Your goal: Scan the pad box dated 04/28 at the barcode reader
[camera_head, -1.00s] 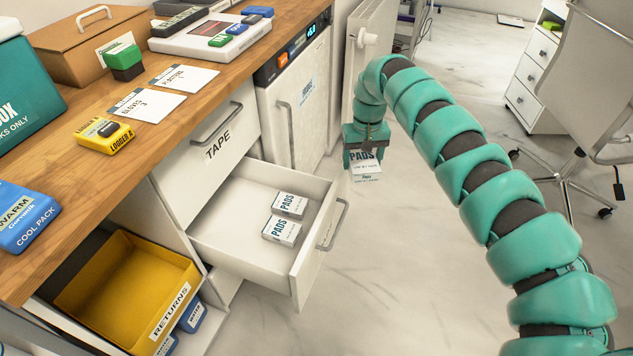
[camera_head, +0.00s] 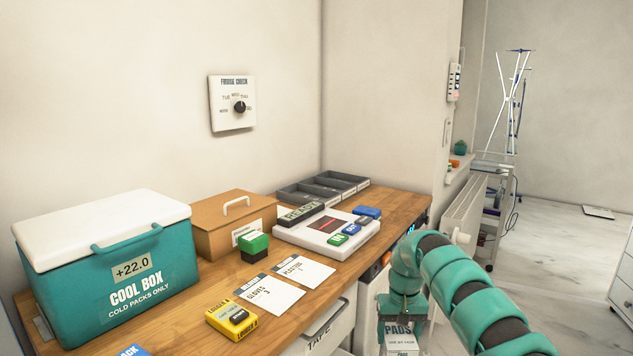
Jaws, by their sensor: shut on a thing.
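My gripper (camera_head: 402,308) is shut on a white pad box (camera_head: 402,343) labelled PADS, at the lower right, in front of the counter. The box hangs below the fingers and its lower end is cut off by the picture edge. Its date is too small to read. The barcode reader (camera_head: 307,236) is a white flat unit on the counter with a dark red window (camera_head: 328,224) and a small display reading READY (camera_head: 301,214). Green, dark blue and blue blocks sit along its right side. The box is apart from the reader, nearer to me and to the right.
On the counter stand a teal cool box (camera_head: 165,270), a brown case (camera_head: 208,238), a green-topped stamp (camera_head: 255,244), two paper cards (camera_head: 268,293), a yellow logger (camera_head: 231,317) and grey trays (camera_head: 323,187). A radiator (camera_head: 466,212) stands right of the counter.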

